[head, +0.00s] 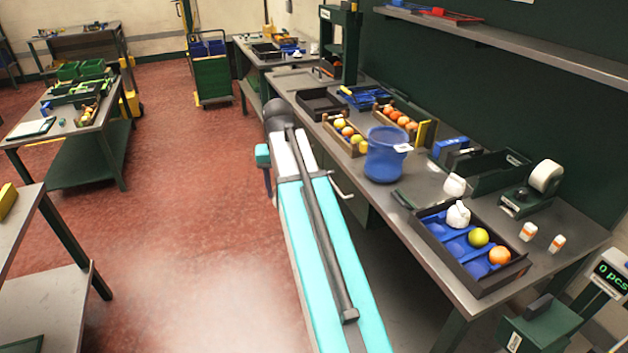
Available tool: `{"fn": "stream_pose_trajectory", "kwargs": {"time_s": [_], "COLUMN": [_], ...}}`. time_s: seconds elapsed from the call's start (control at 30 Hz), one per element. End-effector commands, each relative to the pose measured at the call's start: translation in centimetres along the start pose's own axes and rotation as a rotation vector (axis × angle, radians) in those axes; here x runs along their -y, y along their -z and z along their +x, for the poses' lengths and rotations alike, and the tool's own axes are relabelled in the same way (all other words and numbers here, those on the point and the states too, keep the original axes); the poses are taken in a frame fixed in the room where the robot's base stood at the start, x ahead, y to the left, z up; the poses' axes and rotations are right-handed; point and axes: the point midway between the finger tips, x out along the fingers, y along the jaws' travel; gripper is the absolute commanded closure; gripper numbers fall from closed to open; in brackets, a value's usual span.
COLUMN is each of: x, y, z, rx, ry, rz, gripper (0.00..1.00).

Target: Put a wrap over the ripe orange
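An orange-coloured fruit (500,256), the ripe-looking one, sits bare in the near right part of a dark tray (484,291) with a blue insert. A yellow-green fruit (478,237) sits beside it, also bare. A white wrap (458,214) stands in the tray behind the yellow-green fruit; what is under it is hidden. Another white wrap-like piece (454,185) stands on the bench behind the tray. My teal and white arm rises through the middle of the view, left of the bench. I cannot make out my gripper.
A blue bucket (386,156) stands left of the tray on the grey bench (420,238). Behind it are wooden crates of green-yellow and orange fruit. A tape dispenser (530,190) and two small orange-white bottles stand right of the tray. Red floor (180,200) to the left is clear.

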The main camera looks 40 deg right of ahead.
Motion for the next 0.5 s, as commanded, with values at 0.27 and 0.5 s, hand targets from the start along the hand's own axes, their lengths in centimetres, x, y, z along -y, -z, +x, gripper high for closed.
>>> {"fn": "stream_pose_trajectory", "kwargs": {"time_s": [0.27,0.5], "x": [8.5,14.9], "y": [-3.6,-7.4], "z": [0.4,0.6], "rx": [-0.001,-0.002], "ry": [0.024,0.043], "rz": [-0.203,-0.372], "gripper": [0.67,0.67]}}
